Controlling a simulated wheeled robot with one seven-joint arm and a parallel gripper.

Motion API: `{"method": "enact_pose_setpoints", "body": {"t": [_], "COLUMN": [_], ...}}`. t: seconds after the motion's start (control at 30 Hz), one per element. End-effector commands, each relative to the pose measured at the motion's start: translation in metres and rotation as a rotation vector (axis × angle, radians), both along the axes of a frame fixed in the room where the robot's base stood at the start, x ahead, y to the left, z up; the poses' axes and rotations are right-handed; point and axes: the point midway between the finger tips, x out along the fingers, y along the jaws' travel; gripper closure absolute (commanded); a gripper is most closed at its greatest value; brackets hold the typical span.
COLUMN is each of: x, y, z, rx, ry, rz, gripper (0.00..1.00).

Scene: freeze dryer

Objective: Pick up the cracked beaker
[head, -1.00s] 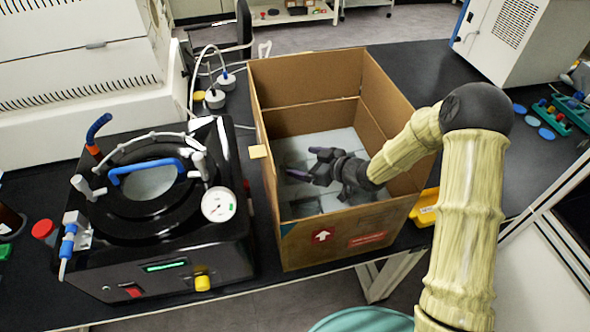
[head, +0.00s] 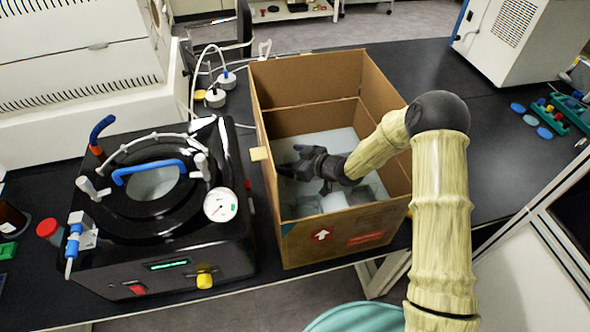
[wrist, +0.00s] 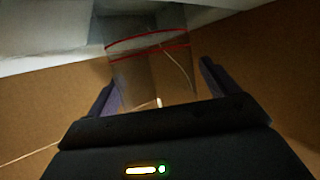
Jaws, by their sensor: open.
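In the wrist view a clear beaker (wrist: 148,72) with two red bands stands between the spread fingers of my gripper (wrist: 157,82). A thin pale, crooked line on its wall looks like a crack. The fingers are open on either side, and I see no clear contact. In the head view my gripper (head: 290,168) is low inside the open cardboard box (head: 330,238), near its left wall. The beaker cannot be made out there; my gripper probably hides it.
White blocks (head: 335,202) lie in the box beside and behind my gripper. The box walls rise around it. A black machine (head: 130,262) with a gauge stands close left of the box. Bare black bench (head: 480,130) lies to the right.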

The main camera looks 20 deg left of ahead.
Motion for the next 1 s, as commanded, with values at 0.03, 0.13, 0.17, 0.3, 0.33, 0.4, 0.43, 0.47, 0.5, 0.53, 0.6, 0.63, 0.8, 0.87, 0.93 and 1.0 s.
{"method": "enact_pose_setpoints", "body": {"t": [0.03,0.13,0.17,0.3,0.33,0.4,0.43,0.47,0.5,0.53,0.6,0.63,0.8,0.87,0.93,1.0], "x": [0.0,0.0,0.0,0.0,0.0,0.0,0.0,0.0,0.0,0.0,0.0,0.0,0.001,0.001,0.001,0.001], "y": [0.0,0.0,0.0,0.0,0.0,0.0,0.0,0.0,0.0,0.0,0.0,0.0,0.0,0.0,-0.001,0.0], "z": [0.0,0.0,0.0,0.0,0.0,0.0,0.0,0.0,0.0,0.001,0.002,0.004,0.019,0.028,0.042,0.057], "rx": [0.0,0.0,0.0,0.0,0.001,0.001,0.0,0.0,0.0,0.001,0.001,0.001,0.002,0.002,0.002,0.002], "ry": [0.0,0.0,0.0,0.0,0.0,0.0,0.0,0.0,0.0,0.0,-0.001,-0.001,-0.004,-0.004,-0.006,-0.008], "rz": [0.0,0.0,0.0,0.0,0.0,0.0,0.0,0.0,0.0,0.0,0.0,0.0,0.0,-0.001,-0.001,0.0], "gripper": [0.13,0.33,0.39,0.62,0.62,0.62,0.62,0.62,0.62,0.62,0.62,0.62,0.62,0.62,0.62,0.62]}}
